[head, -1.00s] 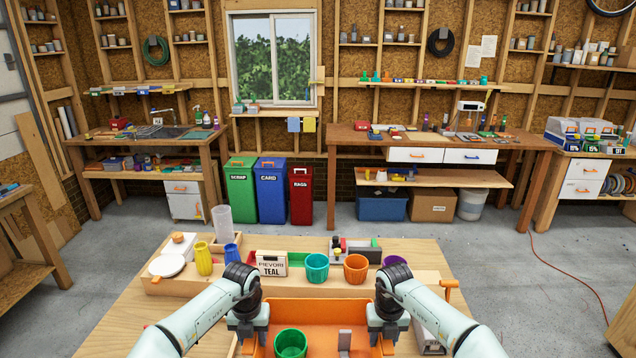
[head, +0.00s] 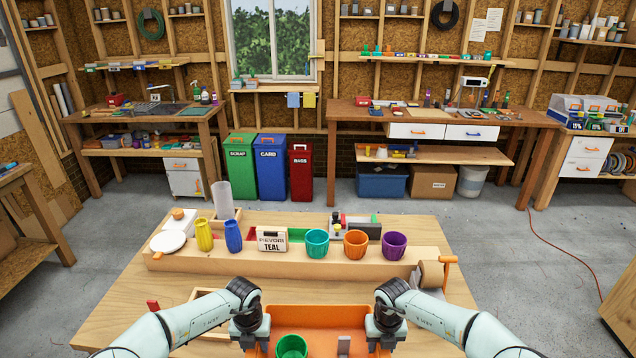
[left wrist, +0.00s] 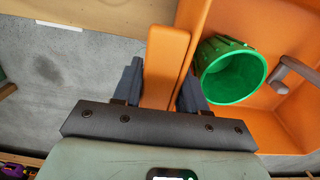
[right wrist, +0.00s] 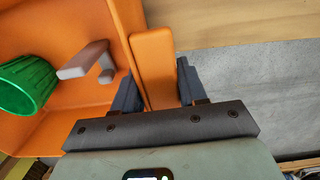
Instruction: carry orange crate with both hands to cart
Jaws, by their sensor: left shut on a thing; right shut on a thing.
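The orange crate (head: 317,316) is at the bottom of the head view, between my two grippers, its near part cut off. A green cup (head: 291,346) and a grey piece with an upright post (right wrist: 88,62) are inside it. My left gripper (head: 252,340) is shut on the crate's left handle (left wrist: 165,66). My right gripper (head: 381,338) is shut on its right handle (right wrist: 153,68). Grey floor shows beneath both handles in the wrist views, with wood beyond. I cannot tell how high the crate is. I cannot pick out a cart.
A wooden workbench (head: 120,300) lies just ahead, with a rack (head: 290,275) of cups, a teal-labelled box and a tape dispenser (head: 432,274). Behind are three bins (head: 270,168) and a long bench (head: 350,112). Grey floor (head: 530,275) is open at right, crossed by an orange cord.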

